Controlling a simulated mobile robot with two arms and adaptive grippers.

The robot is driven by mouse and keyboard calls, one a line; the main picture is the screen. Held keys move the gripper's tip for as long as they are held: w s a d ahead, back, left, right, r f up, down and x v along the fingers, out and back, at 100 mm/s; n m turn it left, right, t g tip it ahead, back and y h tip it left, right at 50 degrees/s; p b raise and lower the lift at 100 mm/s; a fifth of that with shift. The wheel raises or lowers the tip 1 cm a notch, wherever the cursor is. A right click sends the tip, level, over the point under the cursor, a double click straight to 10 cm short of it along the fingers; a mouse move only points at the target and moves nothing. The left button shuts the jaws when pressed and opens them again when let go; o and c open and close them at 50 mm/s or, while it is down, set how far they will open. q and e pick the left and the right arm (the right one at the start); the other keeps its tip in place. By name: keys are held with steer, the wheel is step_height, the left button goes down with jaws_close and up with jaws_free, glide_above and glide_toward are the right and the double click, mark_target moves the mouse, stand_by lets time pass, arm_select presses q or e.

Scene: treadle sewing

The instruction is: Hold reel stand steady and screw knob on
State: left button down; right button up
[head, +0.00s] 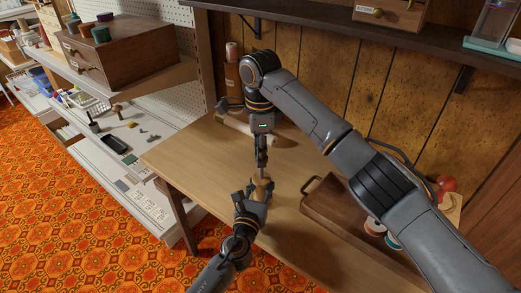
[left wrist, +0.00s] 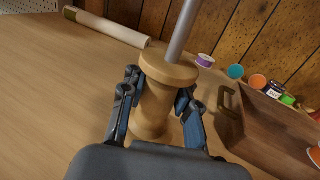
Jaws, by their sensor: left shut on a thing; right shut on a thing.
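The reel stand (head: 263,185) is a turned wooden spool-shaped body with a grey metal rod (left wrist: 183,30) rising from its top. It stands over the wooden table, and its lower end is partly hidden in the left wrist view (left wrist: 155,105). My left gripper (head: 255,190) is shut around the wooden body, one finger on each side in the left wrist view (left wrist: 158,90). My right gripper (head: 262,163) points straight down above the stand, at the top of the rod. It is shut on the knob, which its fingers hide almost wholly.
A wooden tray (head: 320,222) with a handle and several thread spools lies right of the stand. A pale roll (head: 235,127) lies at the back of the table (head: 195,155). Shelves (head: 130,165) stand left; a dark wall shelf (head: 330,28) runs above. The table's left part is clear.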

steer(key=m, duration=0.5)
steer(key=shift+m, duration=0.4)
steer(key=m, duration=0.4)
steer(key=shift+w+d, duration=0.1)
steer(key=shift+w, duration=0.05)
steer(key=o, duration=0.8)
steer(key=shift+c, duration=0.2)
steer(key=shift+r, duration=0.1)
step_height(320, 180, up, 3)
steer(key=shift+r, duration=0.65)
